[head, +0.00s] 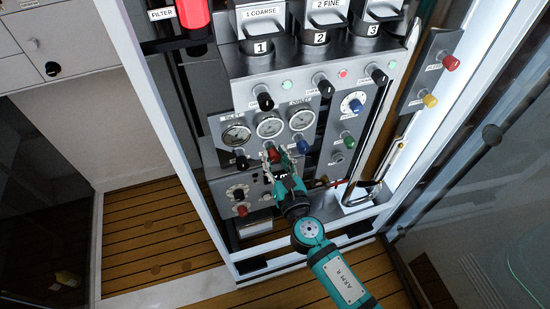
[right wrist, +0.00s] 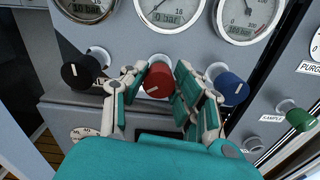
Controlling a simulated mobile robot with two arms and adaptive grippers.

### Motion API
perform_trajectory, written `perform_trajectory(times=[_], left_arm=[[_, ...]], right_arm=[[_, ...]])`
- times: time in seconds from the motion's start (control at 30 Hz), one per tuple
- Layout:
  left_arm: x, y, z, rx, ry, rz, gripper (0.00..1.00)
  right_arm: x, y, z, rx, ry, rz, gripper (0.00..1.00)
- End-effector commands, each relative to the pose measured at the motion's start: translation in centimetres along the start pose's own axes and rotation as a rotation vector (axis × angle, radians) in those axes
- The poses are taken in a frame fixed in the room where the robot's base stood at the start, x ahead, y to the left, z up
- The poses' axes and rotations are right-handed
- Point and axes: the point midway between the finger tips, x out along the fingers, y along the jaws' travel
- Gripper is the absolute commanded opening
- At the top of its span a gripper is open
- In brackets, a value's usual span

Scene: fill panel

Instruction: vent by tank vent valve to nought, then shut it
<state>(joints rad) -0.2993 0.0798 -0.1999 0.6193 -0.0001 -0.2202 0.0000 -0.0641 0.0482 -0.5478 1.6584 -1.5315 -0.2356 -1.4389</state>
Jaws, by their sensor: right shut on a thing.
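A red knob (head: 273,155) sits on the panel below the middle gauge (head: 270,125). My right gripper (head: 279,157) is shut on this red knob, with one finger on each side. The red knob also shows in the right wrist view (right wrist: 158,81), with a short pale mark on its face. The middle gauge's lower part shows there too (right wrist: 165,12), marked in bar; its needle is too unclear to read. The knob's label is hidden. My left gripper is not in view.
A black knob (right wrist: 88,72) is close on the left of the red one, and a blue knob (right wrist: 232,88) close on the right, beside my finger. A green knob (right wrist: 299,119) is farther right. Gauges (head: 236,134) (head: 302,118) flank the middle one.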

Motion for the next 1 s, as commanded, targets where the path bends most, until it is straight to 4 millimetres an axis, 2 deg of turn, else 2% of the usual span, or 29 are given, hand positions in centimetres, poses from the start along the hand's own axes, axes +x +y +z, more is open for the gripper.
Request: perform_trajectory(times=[1.0], left_arm=[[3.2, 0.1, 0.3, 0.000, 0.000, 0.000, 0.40]], right_arm=[[0.0, -0.3, -0.3, 0.956, 0.000, -0.001, 0.00]])
